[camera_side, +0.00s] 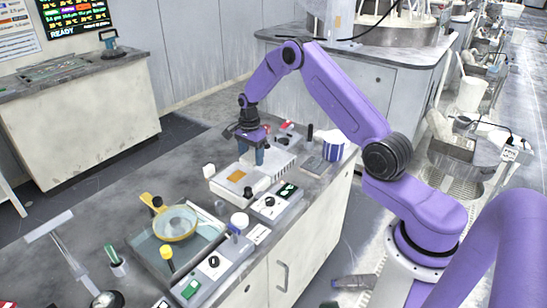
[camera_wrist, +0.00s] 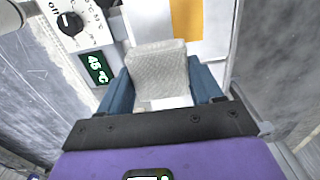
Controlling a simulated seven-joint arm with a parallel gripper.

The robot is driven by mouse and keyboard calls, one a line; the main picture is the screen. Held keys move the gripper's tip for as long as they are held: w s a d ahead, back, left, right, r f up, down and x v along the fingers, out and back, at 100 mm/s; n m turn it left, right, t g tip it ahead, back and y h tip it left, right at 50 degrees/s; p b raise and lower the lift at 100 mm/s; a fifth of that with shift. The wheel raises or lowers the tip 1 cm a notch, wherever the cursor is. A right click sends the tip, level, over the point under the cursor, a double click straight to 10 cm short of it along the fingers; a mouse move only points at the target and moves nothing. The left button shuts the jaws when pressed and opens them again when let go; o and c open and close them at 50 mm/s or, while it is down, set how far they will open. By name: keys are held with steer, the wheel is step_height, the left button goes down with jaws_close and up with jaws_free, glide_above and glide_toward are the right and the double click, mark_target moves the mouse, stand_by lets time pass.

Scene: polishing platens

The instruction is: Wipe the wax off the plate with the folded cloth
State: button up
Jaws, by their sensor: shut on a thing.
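My gripper (camera_side: 259,158) is over the white plate (camera_side: 223,187) on the bench. In the wrist view, the two blue fingers of my gripper (camera_wrist: 162,88) are shut on the folded cloth (camera_wrist: 158,62), a pale, textured pad. The orange-yellow wax (camera_side: 236,176) is a flat patch on the plate, beside the gripper in the side view. The wax (camera_wrist: 187,18) also shows at the top of the wrist view, just beyond and to the right of the cloth. I cannot tell whether the cloth touches the plate. In the side view the cloth is hard to make out.
A control box (camera_side: 275,203) with a dial and green display adjoins the plate; its dial (camera_wrist: 70,22) shows in the wrist view. A yellow-handled pan (camera_side: 175,223) stands at the front left. A blue-and-white tub (camera_side: 333,148) and small red items stand behind.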

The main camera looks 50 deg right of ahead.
glide_above(237, 176)
steer(key=shift+f, duration=2.6)
steer(key=shift+f, duration=0.35)
steer(key=o, duration=0.6)
steer(key=shift+r, duration=0.35)
steer(key=c, duration=0.7)
steer(key=shift+c, duration=0.2)
